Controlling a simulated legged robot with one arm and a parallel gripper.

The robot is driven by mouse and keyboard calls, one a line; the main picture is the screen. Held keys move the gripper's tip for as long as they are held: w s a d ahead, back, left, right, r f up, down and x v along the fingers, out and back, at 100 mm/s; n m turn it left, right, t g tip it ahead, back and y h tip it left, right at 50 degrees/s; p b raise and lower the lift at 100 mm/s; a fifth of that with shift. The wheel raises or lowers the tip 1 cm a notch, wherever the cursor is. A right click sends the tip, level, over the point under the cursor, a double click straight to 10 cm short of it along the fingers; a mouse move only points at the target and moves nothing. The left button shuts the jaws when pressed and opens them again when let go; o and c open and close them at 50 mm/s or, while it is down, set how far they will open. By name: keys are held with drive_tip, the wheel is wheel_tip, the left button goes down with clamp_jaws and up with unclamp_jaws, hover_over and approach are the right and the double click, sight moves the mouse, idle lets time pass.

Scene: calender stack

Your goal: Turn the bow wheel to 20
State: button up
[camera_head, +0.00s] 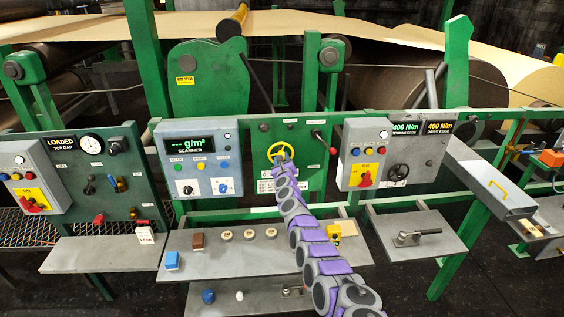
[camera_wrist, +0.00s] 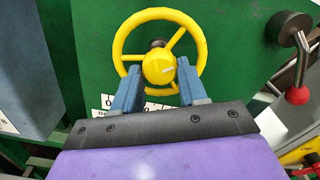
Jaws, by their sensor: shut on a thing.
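The yellow bow wheel (camera_head: 280,153) is mounted on the green panel, with a ring rim, spokes and a round hub. A white scale plate (camera_wrist: 118,102) lies below the wheel. The fingers and palm hide most of it, so I cannot read the setting.
A lever with a red knob (camera_wrist: 297,95) stands just right of the wheel. The scanner box (camera_head: 200,160) is to the left and the tension box (camera_head: 372,152), with a black handwheel, to the right. A grey shelf (camera_head: 225,262) with small objects lies below.

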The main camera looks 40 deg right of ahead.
drive_tip(key=shift+f+m+b, duration=0.2)
drive_tip(key=shift+m+b, duration=0.55)
drive_tip(key=shift+m, duration=1.2)
drive_tip(key=shift+f+m+b, duration=0.2)
drive_tip(key=shift+m+b, duration=0.5)
drive_tip(key=shift+m, duration=1.25)
drive_tip(key=o, duration=0.7)
drive_tip(key=shift+o, duration=0.7)
drive_tip(key=shift+w+f, duration=0.1)
drive_tip(key=shift+w, duration=0.05)
drive_tip(key=shift+o, duration=1.1)
drive_tip(key=shift+d+r, duration=0.15)
drive_tip(key=shift+r, duration=0.15)
